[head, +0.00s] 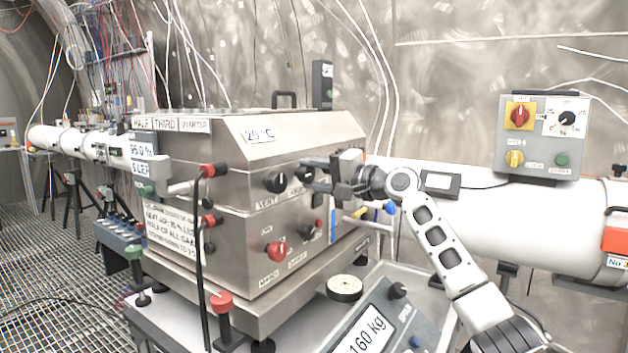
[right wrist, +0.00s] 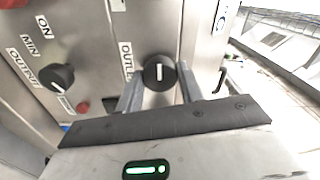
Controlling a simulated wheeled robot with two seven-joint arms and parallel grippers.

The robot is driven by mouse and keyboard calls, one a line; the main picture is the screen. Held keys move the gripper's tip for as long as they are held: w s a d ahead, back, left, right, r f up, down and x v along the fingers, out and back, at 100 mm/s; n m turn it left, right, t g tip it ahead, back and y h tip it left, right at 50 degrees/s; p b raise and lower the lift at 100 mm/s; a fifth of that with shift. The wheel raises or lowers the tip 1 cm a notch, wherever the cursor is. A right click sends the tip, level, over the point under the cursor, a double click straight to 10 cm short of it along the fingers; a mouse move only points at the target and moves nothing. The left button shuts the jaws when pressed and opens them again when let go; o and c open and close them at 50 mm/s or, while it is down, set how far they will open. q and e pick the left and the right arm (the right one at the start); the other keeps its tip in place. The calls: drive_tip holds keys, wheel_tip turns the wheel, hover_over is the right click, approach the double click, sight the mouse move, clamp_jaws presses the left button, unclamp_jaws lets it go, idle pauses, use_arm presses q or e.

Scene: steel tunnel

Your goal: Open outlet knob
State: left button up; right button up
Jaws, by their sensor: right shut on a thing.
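The outlet knob (right wrist: 159,73) is a round black knob with a white pointer line, beside an "OUTLET" label on the steel box. In the right wrist view it sits between the fingertips, and its pointer line runs upright in that picture. In the head view the outlet knob (head: 304,174) is the right one of two upper black knobs and is partly hidden by my gripper. My right gripper (head: 318,177) reaches in from the right, and its two fingers are shut on the knob. My left gripper is not in view.
Another black knob (head: 276,182) is to the left. A red knob (head: 277,251) and a smaller black knob (head: 308,231) are lower on the box (head: 215,170). A scale display (head: 365,335) stands below my right arm. A white pipe (head: 475,222) runs behind the arm.

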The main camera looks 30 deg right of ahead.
drive_tip(key=n+b, duration=0.1)
drive_tip(key=n, duration=0.2)
drive_tip(key=shift+f, duration=0.15)
drive_tip(key=n+b, duration=0.1)
drive_tip(key=n, duration=0.1)
drive_tip(key=shift+n, duration=0.3)
drive_tip(key=n+b, duration=0.1)
drive_tip(key=n, duration=0.1)
drive_tip(key=shift+n, duration=0.4)
drive_tip(key=n+b, duration=0.1)
drive_tip(key=n, duration=0.2)
drive_tip(key=shift+n, duration=0.3)
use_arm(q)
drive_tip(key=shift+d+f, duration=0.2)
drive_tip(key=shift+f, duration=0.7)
use_arm(e)
drive_tip(key=shift+n, duration=0.3)
drive_tip(key=shift+a, duration=0.1)
drive_tip(key=o, duration=1)
